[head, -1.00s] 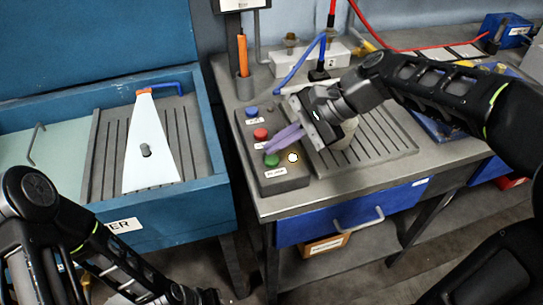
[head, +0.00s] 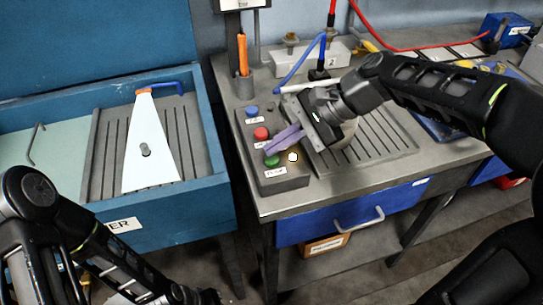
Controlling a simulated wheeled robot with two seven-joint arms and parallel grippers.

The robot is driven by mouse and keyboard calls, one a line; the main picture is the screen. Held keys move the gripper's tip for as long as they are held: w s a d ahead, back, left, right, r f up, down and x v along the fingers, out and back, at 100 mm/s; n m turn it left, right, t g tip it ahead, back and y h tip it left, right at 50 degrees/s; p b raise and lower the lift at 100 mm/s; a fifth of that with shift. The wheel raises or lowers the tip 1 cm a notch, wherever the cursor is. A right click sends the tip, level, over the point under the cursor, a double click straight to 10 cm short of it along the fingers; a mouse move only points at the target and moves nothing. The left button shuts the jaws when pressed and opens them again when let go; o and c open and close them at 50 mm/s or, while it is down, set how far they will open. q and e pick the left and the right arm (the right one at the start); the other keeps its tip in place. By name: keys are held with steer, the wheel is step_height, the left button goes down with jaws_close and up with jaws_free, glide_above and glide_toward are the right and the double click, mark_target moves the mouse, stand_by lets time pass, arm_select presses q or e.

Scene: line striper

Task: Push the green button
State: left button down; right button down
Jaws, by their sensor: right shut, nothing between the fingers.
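The green button (head: 271,160) is the nearest of a column of buttons on a dark grey control box (head: 284,184), above a small label. A red button (head: 261,133) and a blue button (head: 251,111) lie behind it on the same box. My right gripper (head: 268,150) is shut and empty. Its purple fingers reach down left over the box, with the tips just behind the green button, between it and the red one. I cannot tell whether the tips touch the box or the button. My left arm is at the lower left; its gripper (head: 205,297) is only partly visible at the bottom edge.
A white round knob or lamp (head: 292,157) sits right of the green button. A ribbed metal plate (head: 385,145) lies under my right wrist. The blue drawer (head: 340,212) is below the bench. A blue bin (head: 215,200) with a white wedge-shaped piece (head: 150,165) stands at left.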

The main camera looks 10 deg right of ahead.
mark_target(277, 159)
steer(key=shift+f+b, duration=0.3)
steer(key=shift+f, duration=0.35)
stand_by(0.6)
steer(key=shift+r+p, duration=0.9)
step_height(277, 159, up, 6)
steer(key=p, duration=0.5)
